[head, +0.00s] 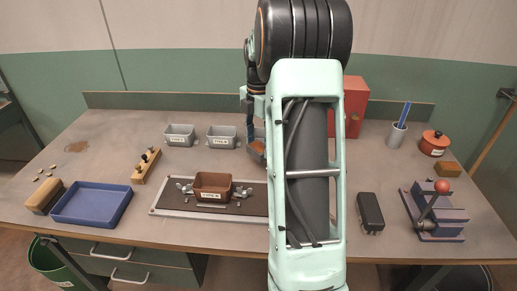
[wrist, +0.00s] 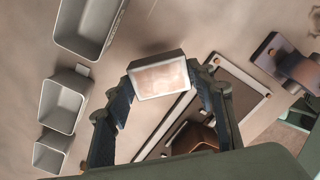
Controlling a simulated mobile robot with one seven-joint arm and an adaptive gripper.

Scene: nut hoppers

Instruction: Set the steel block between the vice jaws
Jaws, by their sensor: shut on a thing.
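The vice (head: 443,224) looks to be the purple-grey device with a red-ball lever at the right of the bench. A purplish device on a dark plate (wrist: 265,46) shows at upper right in the wrist view; I cannot tell whether it is the vice.
A brown hopper (head: 212,184) stands on a board (head: 165,208), with grey hoppers (head: 180,135) behind. A black box (head: 370,210) stands left of the vice. A blue tray (head: 92,204) lies left.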

